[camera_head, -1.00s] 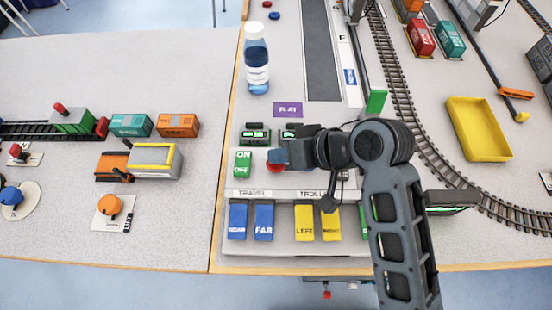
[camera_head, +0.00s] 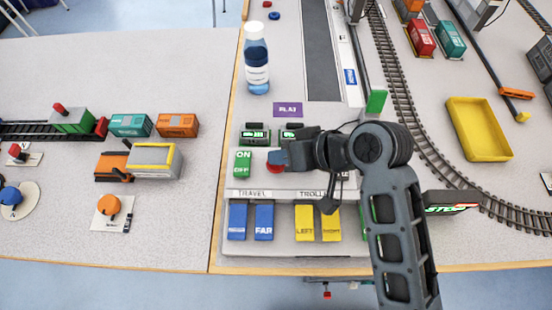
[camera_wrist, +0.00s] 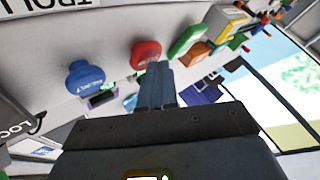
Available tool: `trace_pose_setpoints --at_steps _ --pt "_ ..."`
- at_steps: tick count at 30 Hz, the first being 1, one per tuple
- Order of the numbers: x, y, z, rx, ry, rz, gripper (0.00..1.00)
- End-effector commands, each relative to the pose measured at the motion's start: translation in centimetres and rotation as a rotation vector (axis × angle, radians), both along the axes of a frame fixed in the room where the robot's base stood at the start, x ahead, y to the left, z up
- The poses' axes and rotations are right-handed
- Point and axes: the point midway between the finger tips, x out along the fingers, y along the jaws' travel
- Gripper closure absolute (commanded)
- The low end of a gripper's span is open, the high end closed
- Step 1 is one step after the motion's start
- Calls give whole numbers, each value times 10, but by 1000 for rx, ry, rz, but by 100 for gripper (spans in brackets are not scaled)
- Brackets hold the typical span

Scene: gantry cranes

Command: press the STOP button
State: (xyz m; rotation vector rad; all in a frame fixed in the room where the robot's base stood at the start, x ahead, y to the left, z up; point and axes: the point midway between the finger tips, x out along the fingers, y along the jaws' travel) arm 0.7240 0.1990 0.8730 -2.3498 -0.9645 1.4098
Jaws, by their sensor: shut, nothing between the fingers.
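A red round button (camera_head: 274,169) sits on the grey control panel to the right of the green ON/OFF switch (camera_head: 243,163). The wrist view shows the red button (camera_wrist: 146,53) in front of my shut, empty fingertips (camera_wrist: 158,70). The fingers overlap its lower edge in the picture; I cannot tell whether they touch it. The lettering on the button is not readable. A blue button (camera_wrist: 85,77) stands left of the red one in the wrist view.
Blue rockers (camera_head: 264,220) and yellow rockers (camera_head: 304,222) lie along the panel's front. Two small green displays (camera_head: 254,136) stand behind the switch. A bottle (camera_head: 256,60) stands at the back left. A yellow tray (camera_head: 479,128) and track lie to the right.

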Motion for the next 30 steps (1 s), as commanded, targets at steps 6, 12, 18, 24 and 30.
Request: trace_pose_setpoints --at_steps 6,12,18,24,30 --pt "0 0 6 -1 2 1 100" --pt "-1 0 15 -1 2 1 100" --pt "0 0 15 0 1 1 100" --pt "0 0 16 0 1 1 100" --pt "0 0 29 0 1 1 100"
